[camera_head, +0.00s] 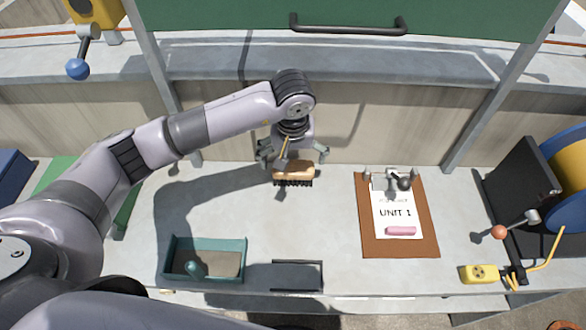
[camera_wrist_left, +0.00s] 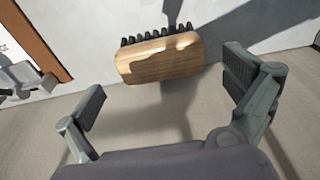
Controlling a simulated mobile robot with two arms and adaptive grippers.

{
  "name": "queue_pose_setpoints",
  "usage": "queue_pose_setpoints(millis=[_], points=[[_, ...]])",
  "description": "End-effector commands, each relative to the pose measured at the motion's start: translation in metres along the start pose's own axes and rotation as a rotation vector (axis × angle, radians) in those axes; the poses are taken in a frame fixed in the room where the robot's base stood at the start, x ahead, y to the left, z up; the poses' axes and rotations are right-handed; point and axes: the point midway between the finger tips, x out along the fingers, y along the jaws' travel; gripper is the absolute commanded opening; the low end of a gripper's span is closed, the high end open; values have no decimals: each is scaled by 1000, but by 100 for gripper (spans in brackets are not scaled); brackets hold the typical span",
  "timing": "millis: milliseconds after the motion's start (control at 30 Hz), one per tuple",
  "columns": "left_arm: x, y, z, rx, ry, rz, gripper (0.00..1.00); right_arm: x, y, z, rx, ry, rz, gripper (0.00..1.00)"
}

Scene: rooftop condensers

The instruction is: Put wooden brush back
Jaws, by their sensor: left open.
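The wooden brush (camera_head: 293,174) has a tan wooden block and dark bristles pointing down. It is at the back middle of the grey worktop, and I cannot tell whether the bristles touch the surface. My left gripper (camera_head: 293,158) is open above it, with one finger off each end. In the left wrist view the brush (camera_wrist_left: 160,62) lies beyond and between the spread fingers of my left gripper (camera_wrist_left: 167,92), with gaps on both sides. My right gripper is not in view.
A teal tray (camera_head: 243,243) with a teal-handled tool stands front left. A shallow dark-rimmed rectangular holder (camera_head: 321,276) is beside it. A brown clipboard (camera_head: 427,240) with paper and a pink piece lies right. A black panel and blue-yellow reel (camera_head: 575,210) stand far right. The middle worktop is clear.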

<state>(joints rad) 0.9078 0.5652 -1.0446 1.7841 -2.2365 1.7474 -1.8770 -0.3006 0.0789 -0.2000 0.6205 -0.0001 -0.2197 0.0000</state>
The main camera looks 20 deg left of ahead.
Motion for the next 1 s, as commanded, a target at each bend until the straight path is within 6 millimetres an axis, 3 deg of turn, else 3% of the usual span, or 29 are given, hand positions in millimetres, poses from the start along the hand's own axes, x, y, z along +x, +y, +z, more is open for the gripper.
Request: queue_pose_setpoints(millis=[200, 400, 1000], points=[[-43, 0, -1, 1, 5, 1, 100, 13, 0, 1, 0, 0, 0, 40], [-63, 0, 0, 0, 1, 0, 100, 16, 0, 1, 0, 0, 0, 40], [-66, 0, 0, -1, 0, 0, 100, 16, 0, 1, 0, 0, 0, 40]])
